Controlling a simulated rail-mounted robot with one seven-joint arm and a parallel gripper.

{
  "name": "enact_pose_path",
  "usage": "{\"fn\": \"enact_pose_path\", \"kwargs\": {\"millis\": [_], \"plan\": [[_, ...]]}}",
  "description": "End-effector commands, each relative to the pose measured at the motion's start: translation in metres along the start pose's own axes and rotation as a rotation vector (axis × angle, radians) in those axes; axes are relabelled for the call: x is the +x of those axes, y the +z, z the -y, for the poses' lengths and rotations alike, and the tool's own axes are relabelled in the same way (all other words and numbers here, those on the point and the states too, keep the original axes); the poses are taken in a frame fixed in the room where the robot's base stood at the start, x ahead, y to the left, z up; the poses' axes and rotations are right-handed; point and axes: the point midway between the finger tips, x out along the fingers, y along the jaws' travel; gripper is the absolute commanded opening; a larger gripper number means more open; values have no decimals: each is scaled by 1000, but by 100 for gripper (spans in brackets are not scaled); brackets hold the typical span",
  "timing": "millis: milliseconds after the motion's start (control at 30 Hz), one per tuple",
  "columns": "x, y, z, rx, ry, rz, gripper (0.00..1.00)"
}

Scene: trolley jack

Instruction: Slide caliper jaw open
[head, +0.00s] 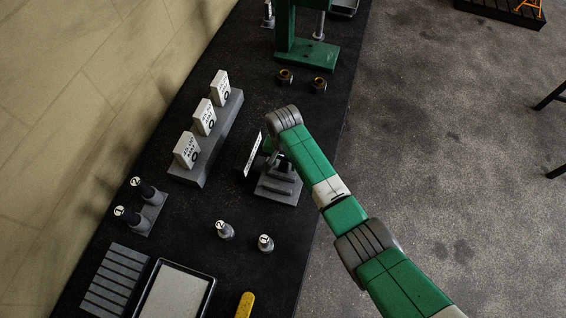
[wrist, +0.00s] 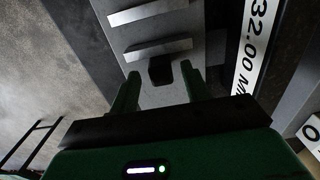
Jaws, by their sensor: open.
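The caliper (head: 280,188) is a grey fixture on the black bench, partly hidden by my arm in the head view. In the wrist view two pale parallel jaw bars (wrist: 158,48) cross its grey bed. A small black block (wrist: 160,70) sits just below the nearer bar. My gripper (wrist: 160,75) is open, with one green finger on each side of this block and a visible gap to each. In the head view my fingers are mostly hidden behind my wrist. A white label plate (wrist: 252,45) reading "32.00 M…" stands beside the caliper, to the right in the wrist view.
A grey stand with several white labelled plates (head: 204,117) is left of the caliper. Two numbered pegs (head: 225,230) stand in front, and a black-handled pair (head: 146,190) at left. A green press (head: 305,52) and two dark rings (head: 318,85) are behind. A tray (head: 175,293) lies at the near end.

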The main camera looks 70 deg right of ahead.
Motion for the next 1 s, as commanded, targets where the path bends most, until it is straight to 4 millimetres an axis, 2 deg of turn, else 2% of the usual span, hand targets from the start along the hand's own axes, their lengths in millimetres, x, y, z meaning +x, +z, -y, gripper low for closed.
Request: {"fn": "enact_pose_path", "kwargs": {"millis": [33, 167, 433, 467, 600, 700, 867, 1000], "plan": [[8, 0, 0, 0, 2, 0, 47], [19, 0, 0, 0, 0, 0, 47], [21, 0, 0, -1, -1, -1, 47], [21, 0, 0, -1, -1, -1, 43], [21, 0, 0, -1, -1, -1, 16], [21, 0, 0, -1, -1, -1, 0], [24, -4, 0, -1, -1, -2, 0], [28, -28, 1, 0, 0, -5, 0]]}}
